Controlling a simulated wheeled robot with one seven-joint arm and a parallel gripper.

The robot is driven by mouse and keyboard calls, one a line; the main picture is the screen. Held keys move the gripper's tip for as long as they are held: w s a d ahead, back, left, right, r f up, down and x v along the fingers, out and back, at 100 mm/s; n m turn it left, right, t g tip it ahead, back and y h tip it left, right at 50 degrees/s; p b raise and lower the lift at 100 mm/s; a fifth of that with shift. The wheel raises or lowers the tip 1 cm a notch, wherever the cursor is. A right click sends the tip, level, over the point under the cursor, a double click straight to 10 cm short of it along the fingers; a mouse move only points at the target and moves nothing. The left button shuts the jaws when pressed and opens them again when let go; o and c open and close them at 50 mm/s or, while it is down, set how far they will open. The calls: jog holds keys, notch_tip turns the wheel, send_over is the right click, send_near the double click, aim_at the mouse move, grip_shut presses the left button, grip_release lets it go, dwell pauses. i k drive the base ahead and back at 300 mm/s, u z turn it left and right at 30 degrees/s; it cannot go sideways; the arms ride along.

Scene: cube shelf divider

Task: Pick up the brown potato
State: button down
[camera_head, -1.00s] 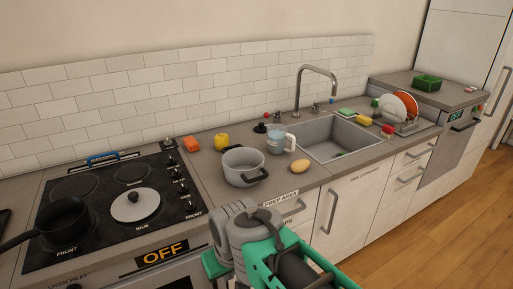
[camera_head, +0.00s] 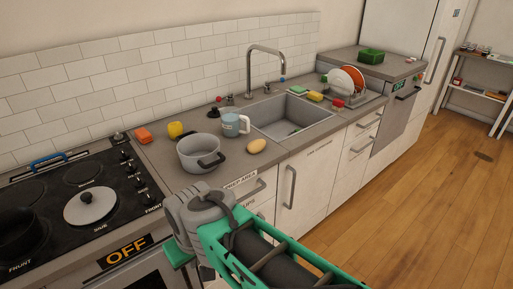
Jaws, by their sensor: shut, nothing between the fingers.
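A tan, yellowish oval thing (camera_head: 257,146), which looks like the potato, lies on the grey counter (camera_head: 225,172) near its front edge. It is right of the grey pot and in front of the light blue mug, apart from both. Its colour is paler than brown. My arm's grey joint and green link fill the lower middle, in front of the drawers and lower than the counter top. My gripper's fingers do not show. No part of the potato is covered by my arm.
A grey pot (camera_head: 199,154) and a light blue mug (camera_head: 231,125) stand near the potato. The sink (camera_head: 292,118) lies to the right, the stove (camera_head: 70,205) to the left. Wooden floor is open at right.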

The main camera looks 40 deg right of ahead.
aim_at(255, 146)
jog(key=u, duration=3.05)
jog(key=k, duration=1.45)
jog(key=z, duration=1)
